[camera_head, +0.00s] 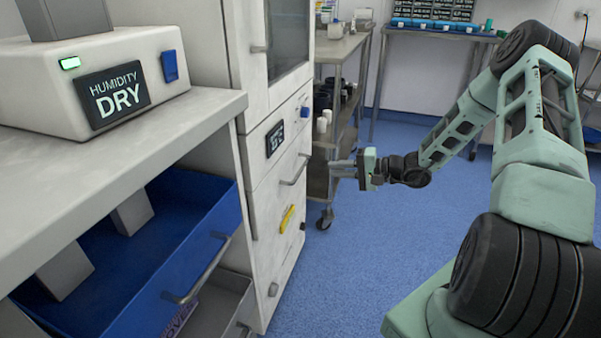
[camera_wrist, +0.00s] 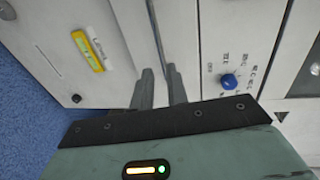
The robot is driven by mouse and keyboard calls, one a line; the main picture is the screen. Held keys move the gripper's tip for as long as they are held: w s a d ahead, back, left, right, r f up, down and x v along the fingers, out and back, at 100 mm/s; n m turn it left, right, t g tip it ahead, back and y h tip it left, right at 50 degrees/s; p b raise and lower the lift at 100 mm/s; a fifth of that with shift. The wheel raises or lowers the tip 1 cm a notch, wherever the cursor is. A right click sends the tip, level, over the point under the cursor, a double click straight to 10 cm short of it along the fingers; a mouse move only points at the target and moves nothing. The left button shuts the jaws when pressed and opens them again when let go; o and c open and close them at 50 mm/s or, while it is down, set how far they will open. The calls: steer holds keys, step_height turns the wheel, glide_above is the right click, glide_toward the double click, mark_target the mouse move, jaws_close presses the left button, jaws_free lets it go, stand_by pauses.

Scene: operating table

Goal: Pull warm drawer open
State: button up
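A white cabinet has a drawer front (camera_head: 272,205) with a bar handle (camera_head: 297,172) near its top. I cannot read any label naming it as the warm drawer; the front shows no visible gap. My gripper (camera_head: 334,168) is to the right of the handle in the head view, its fingers pointing at the cabinet and apparently short of it. In the wrist view, my gripper (camera_wrist: 161,72) has its two fingers apart, with the bar handle (camera_wrist: 157,35) lined up between them. Whether they touch it is unclear.
A control panel with a blue knob (camera_wrist: 229,81) is above the handle; a yellow label (camera_head: 287,218) is below it. A blue drawer (camera_head: 205,250) stands open at left under the counter holding the humidity device (camera_head: 95,80). A metal cart (camera_head: 340,48) stands behind; blue floor (camera_head: 350,270) is clear.

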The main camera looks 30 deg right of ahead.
mark_target(302, 167)
steer(key=b+x, duration=0.2)
steer(key=x, duration=0.9)
steer(key=shift+w+a, duration=0.1)
jaws_close()
